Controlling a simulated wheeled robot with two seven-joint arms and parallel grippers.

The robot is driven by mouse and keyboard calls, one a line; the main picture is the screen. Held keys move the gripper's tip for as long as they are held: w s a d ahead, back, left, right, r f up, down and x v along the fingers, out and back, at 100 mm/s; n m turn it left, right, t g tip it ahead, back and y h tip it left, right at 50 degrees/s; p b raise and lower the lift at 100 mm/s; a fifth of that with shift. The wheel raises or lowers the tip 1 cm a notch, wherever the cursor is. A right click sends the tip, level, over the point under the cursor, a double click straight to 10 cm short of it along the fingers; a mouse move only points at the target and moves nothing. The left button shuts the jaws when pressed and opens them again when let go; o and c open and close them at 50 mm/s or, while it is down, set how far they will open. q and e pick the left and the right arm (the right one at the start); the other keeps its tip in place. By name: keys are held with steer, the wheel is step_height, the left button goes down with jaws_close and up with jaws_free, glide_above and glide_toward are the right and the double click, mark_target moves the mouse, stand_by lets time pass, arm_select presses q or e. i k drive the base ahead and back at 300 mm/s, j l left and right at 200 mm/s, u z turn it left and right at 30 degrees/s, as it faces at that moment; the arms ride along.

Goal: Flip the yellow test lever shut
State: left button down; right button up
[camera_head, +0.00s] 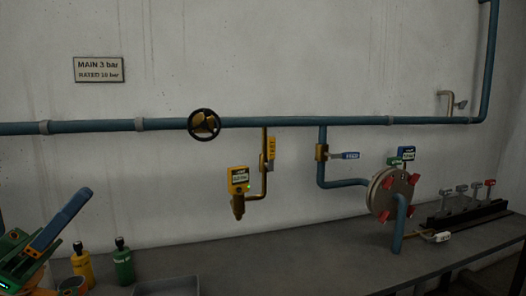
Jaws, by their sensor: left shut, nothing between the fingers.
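The yellow test lever (271,148) is a small yellow labelled handle on the thin brass branch pipe (264,184) below the blue main pipe. It stands upright, roughly in line with that branch. The branch bends left to a yellow gauge (238,181) with a lit display. My left gripper (78,200) is at the lower left, with a blue bar pointing up and right. It is shut and empty, far from the lever and apart from it. My right gripper is not in view.
A black handwheel (204,125) sits on the main pipe (100,126). A blue lever (345,155) and a round flange (392,193) with red clamps are to the right. Yellow (82,264) and green (123,263) bottles and a tray (166,286) stand on the grey bench (270,250).

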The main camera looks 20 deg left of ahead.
mark_target(271, 140)
steer(key=i, duration=1.75)
